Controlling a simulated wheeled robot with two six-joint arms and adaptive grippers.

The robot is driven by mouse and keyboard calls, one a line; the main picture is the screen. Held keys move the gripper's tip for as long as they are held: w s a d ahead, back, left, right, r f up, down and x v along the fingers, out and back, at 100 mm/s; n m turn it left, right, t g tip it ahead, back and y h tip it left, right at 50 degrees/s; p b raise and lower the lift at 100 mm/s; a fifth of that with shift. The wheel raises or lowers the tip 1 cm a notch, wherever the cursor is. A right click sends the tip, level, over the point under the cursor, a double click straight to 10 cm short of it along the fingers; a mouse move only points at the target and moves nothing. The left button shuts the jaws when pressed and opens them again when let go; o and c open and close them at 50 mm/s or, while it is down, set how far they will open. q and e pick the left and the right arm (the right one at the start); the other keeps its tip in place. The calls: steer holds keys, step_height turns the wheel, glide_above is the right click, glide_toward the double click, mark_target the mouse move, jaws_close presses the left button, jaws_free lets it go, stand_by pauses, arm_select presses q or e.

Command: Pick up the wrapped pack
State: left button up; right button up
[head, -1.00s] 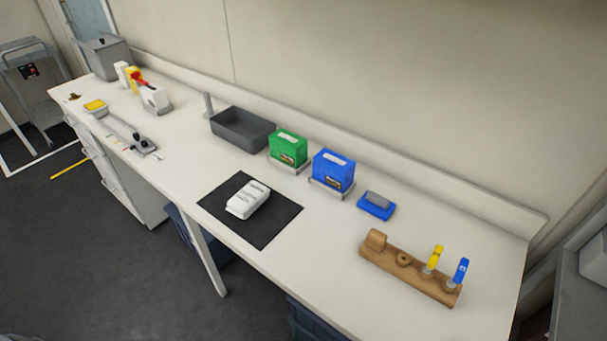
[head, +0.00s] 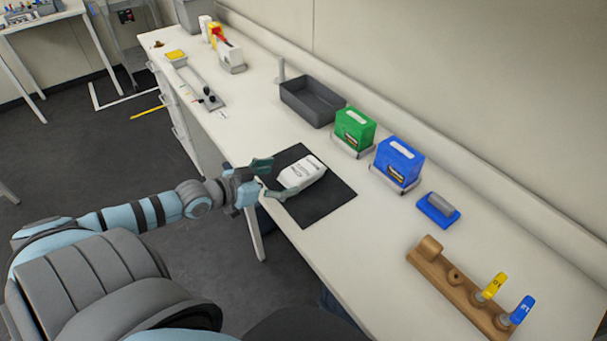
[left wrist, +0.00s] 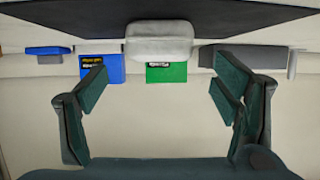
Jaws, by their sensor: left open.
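The right gripper is not in view.
Behind the mat stand a grey tray (head: 312,102), a green box (head: 355,131) and a blue box (head: 398,163). A blue block with a grey top (head: 438,210) and a wooden rack (head: 455,288) are to the right.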

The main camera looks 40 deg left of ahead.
mark_target(296, 173)
arm_select(q)
steer(key=shift+w+f+b, duration=0.35)
steer(key=shift+w+f, duration=0.1)
steer(key=shift+w, duration=0.15)
steer(key=shift+w+f+b, duration=0.35)
steer(key=shift+w+f, duration=0.05)
steer(key=shift+w, duration=0.2)
steer(key=x, duration=0.2)
steer(key=b+x, duration=0.1)
steer(key=r+x, duration=0.1)
steer(key=x, duration=0.1)
steer(key=shift+w+d, duration=0.4)
steer(key=shift+w, duration=0.05)
steer(key=shift+s+a, duration=0.1)
steer(key=c, duration=1.3)
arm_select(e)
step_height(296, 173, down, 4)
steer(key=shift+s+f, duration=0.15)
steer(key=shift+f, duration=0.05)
